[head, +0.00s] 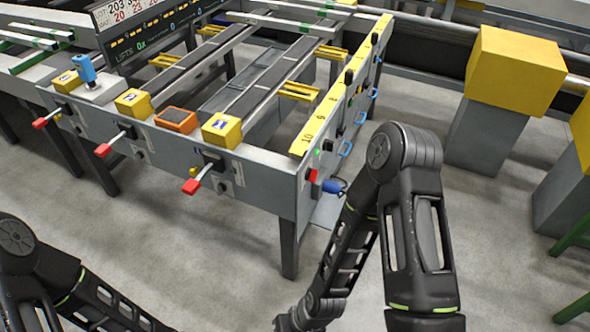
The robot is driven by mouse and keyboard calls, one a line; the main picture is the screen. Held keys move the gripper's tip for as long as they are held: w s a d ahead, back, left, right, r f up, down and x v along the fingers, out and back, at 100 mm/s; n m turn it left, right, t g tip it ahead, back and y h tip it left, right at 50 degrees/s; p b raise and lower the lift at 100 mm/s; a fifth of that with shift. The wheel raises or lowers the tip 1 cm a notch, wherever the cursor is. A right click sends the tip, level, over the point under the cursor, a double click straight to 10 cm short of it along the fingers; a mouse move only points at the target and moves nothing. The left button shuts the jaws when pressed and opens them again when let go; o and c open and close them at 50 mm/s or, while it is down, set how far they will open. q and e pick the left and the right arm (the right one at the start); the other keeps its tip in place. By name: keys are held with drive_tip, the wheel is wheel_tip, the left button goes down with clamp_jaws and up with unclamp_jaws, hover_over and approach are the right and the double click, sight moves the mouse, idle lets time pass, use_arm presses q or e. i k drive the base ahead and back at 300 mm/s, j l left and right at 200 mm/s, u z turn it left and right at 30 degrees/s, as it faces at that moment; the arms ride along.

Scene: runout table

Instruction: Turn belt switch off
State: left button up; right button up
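The grey runout table (262,188) stands at the upper left, its near corner toward me. Three red-tipped levers stick out of its front: a left one (46,119), a middle one (108,148) and a right one (193,185). Near the right corner a small red part (312,176) sits beside a blue plug-like part (333,185), with a small green light (318,152) above. I cannot tell which of these is the belt switch. My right arm reaches down right of the corner and my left arm is at the lower left; neither gripper's fingers show.
Yellow numbered blocks (222,130) and an orange-framed box (176,119) sit on the front rail. A dark display board (150,35) stands behind. A yellow box on a grey pedestal (515,70) is at the right. The floor (215,250) before the table is clear.

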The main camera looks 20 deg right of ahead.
sight(311, 175)
drive_tip(key=i+l+u, duration=0.1)
drive_tip(key=l+u, duration=0.35)
drive_tip(key=l, duration=0.8)
drive_tip(key=k+l+u, duration=0.1)
drive_tip(key=l+u, duration=0.3)
drive_tip(key=l, duration=1.6)
drive_tip(key=k+l, duration=0.15)
drive_tip(key=l, duration=1.3)
drive_tip(key=k+l+u, duration=0.1)
drive_tip(key=l, duration=0.6)
